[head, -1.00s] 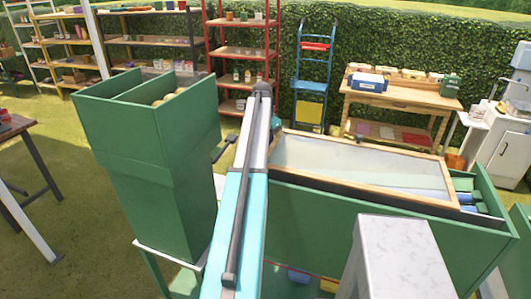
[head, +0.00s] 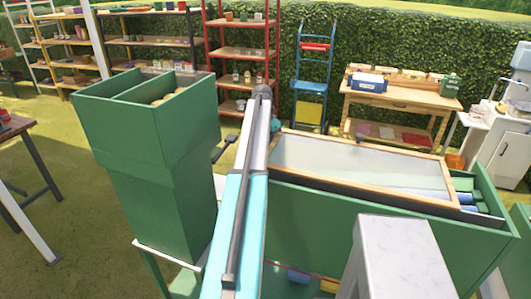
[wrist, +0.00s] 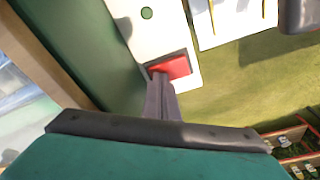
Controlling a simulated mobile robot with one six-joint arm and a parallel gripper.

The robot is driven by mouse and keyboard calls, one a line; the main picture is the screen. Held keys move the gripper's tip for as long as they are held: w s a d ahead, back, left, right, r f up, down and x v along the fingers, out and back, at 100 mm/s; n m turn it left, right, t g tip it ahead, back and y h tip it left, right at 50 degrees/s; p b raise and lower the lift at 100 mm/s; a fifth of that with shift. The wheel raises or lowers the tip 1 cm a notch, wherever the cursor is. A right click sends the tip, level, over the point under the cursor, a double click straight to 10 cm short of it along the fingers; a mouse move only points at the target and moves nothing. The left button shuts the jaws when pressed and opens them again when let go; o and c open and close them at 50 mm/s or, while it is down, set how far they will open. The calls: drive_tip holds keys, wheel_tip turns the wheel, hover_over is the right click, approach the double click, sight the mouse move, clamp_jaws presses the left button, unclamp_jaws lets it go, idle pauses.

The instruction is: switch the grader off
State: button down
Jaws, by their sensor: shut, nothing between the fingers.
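A white panel (wrist: 153,35) beside a green wall shows in the wrist view. It carries a red square switch part (wrist: 172,67) and a small green round spot (wrist: 147,13). My gripper (wrist: 160,79) is shut and empty, its fingertips at the lower left edge of the red part; I cannot tell whether they touch it. In the head view, the green machine has a tall hopper (head: 165,190) at left and a long green trough (head: 390,225) under a wood-framed clear cover (head: 365,165). My arm hides part of the machine, and my gripper is out of sight there.
A pale block (head: 400,255) stands in front of the trough. A wooden workbench (head: 400,95), blue hand truck (head: 313,75) and red shelf rack (head: 240,50) stand along the hedge. A dark-topped table (head: 20,130) is at left. Grass between it and the hopper is clear.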

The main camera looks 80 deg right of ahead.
drive_tip(key=shift+f, duration=0.15)
wheel_tip(320, 180, up, 7)
drive_tip(key=p, duration=0.3)
idle(1.1)
idle(0.5)
